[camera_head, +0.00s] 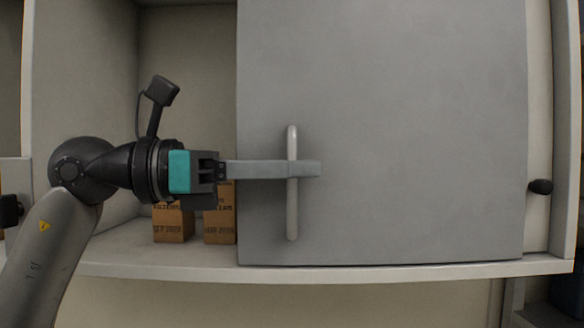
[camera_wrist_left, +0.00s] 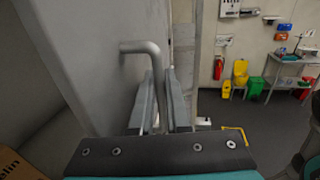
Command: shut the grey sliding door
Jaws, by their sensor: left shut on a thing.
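The grey sliding door (camera_head: 420,130) covers the middle and right of the cabinet in the head view. The left part of the cabinet is open. A vertical bar handle (camera_head: 292,220) stands on the door near its left edge. My left gripper (camera_head: 305,169) reaches in from the left and is shut on the handle. In the left wrist view the handle (camera_wrist_left: 141,47) bends out from the door (camera_wrist_left: 95,40) and runs down between the two fingers (camera_wrist_left: 162,100). My right gripper is not in view.
Two brown boxes (camera_head: 173,224) (camera_head: 219,226) stand on the shelf in the open left part, behind my gripper. A black knob (camera_head: 541,186) is at the right. The wrist view shows a red extinguisher (camera_wrist_left: 218,68) and bins (camera_wrist_left: 240,72) farther off.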

